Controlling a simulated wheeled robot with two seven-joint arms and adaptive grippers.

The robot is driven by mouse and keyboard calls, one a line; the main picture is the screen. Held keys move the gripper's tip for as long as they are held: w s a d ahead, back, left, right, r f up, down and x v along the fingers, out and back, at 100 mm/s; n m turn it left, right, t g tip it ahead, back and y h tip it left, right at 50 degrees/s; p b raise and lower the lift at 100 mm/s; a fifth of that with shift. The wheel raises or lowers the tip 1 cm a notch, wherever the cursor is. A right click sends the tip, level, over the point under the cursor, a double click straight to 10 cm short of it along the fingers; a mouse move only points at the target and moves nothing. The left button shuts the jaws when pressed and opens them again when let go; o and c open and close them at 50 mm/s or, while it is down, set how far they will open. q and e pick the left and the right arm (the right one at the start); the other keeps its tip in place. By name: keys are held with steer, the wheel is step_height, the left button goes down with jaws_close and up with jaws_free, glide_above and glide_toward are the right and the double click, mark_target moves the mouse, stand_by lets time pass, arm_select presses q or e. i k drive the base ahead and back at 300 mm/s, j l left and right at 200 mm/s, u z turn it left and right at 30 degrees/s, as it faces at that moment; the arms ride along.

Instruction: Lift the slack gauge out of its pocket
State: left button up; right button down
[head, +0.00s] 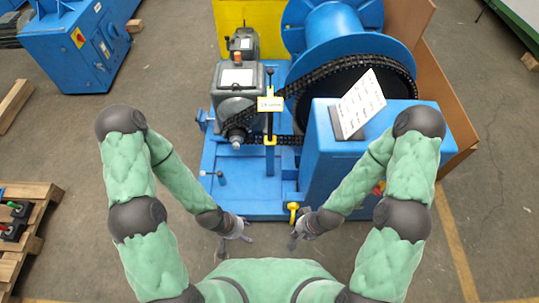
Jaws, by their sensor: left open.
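A small yellow piece (293,210) stands at the front edge of the blue machine base (240,190); it looks like the slack gauge, but its pocket is too small to make out. A black chain (330,70) runs from a small sprocket at the grey gearbox (237,85) to a large wheel under the blue drum (330,30). A dark upright rod with a pale label (270,104) and yellow parts stands at the chain. My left gripper (236,236) is open and empty, in front of the base. My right gripper (296,238) is just below the yellow piece; its jaws are unclear.
A blue box-shaped housing (325,165) with a tilted white sheet (361,103) stands at the right of the base, beside my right arm. A wooden pallet (30,225) lies at the left. A blue cabinet (80,45) stands at the back left. Floor between is clear.

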mark_target(271, 103)
steer(key=i+j, duration=0.1)
steer(key=j, duration=0.3)
steer(key=i+j+u, duration=0.1)
steer(key=j, duration=0.35)
steer(key=i+j, duration=0.15)
steer(key=j, duration=0.25)
steer(key=i+j, duration=0.15)
steer(key=j, duration=0.3)
steer(key=i+j+u, duration=0.1)
steer(key=j, duration=0.3)
